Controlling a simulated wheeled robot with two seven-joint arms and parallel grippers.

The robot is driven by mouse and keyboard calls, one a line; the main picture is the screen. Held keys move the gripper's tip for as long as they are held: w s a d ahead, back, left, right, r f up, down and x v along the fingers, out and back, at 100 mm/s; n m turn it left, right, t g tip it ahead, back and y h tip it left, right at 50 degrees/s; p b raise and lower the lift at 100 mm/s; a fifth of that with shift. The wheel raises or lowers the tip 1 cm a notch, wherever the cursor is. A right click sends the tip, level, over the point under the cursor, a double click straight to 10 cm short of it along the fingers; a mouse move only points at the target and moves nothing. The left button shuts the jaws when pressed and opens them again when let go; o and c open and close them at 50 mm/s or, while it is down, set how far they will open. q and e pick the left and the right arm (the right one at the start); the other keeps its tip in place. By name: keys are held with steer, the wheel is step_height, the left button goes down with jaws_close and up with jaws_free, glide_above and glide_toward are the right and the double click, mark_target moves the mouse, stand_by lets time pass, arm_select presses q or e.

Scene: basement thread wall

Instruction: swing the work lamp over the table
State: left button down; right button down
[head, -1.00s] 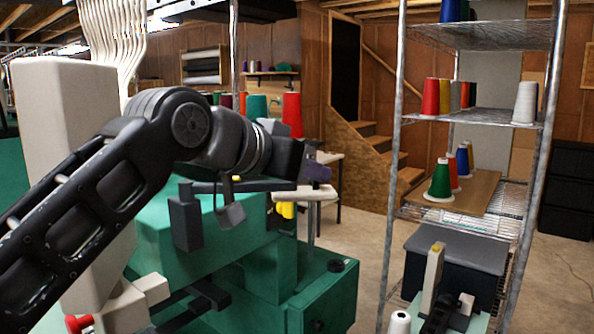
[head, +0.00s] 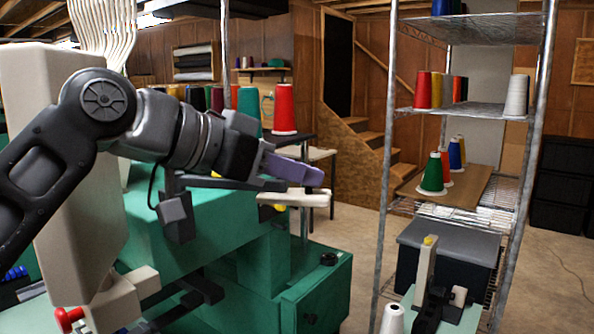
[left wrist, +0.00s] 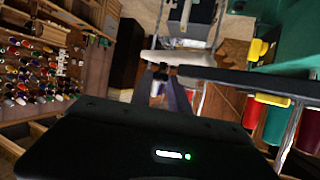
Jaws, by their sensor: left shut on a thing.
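The work lamp's long cream head (head: 292,199) hangs level at the end of a thin black arm (head: 225,184), over the green machine's right side. In the left wrist view the cream head (left wrist: 182,59) lies across the view, with the black arm (left wrist: 250,80) coming in from the right. My left gripper (head: 316,176), with purple fingers, is at the head's right end. In the left wrist view the fingers (left wrist: 172,90) are shut at a small dark knob (left wrist: 160,73) beside the head; the exact contact is hard to see. My right gripper is out of view.
A green machine (head: 190,232) with a cream column (head: 70,150) stands below and left. A red cone (head: 284,108) stands behind my gripper. A wire shelf (head: 470,112) with several thread cones stands right. Open floor lies between machine and shelf.

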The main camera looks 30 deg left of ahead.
arm_select(q)
steer(key=c, duration=1.3)
jaws_free()
steer(key=v, duration=0.8)
steer(key=shift+f, duration=0.15)
